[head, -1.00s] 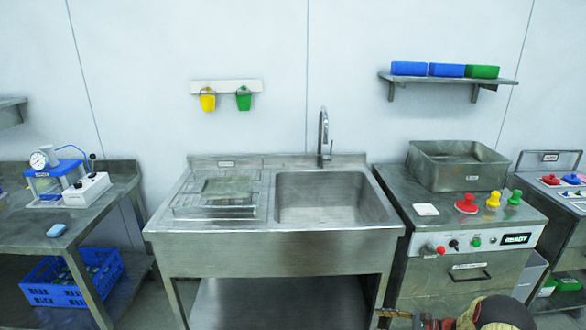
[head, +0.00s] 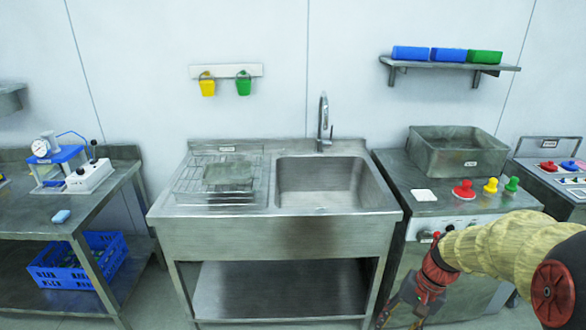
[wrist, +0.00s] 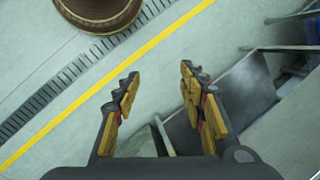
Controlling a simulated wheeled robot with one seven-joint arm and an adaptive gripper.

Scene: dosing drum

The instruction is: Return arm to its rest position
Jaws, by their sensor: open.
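My arm (head: 500,250), in a tan sleeve with dark red joints, reaches in from the right edge of the head view. It hangs in front of the steel machine beside the sink and hides part of its front. My gripper shows in the wrist view (wrist: 160,76), with its two yellow-padded fingers spread apart and nothing between them. In the head view, the gripper end points down at the bottom edge and its fingertips are not clear there. The wrist view shows floor beyond the fingers.
The sink unit (head: 275,238) stands left of my arm, with a wire rack (head: 190,190) on its drainboard. The machine top holds a steel bin (head: 458,152) and red, yellow and green knobbed pieces. Floor with a yellow line (wrist: 90,75) lies under the gripper.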

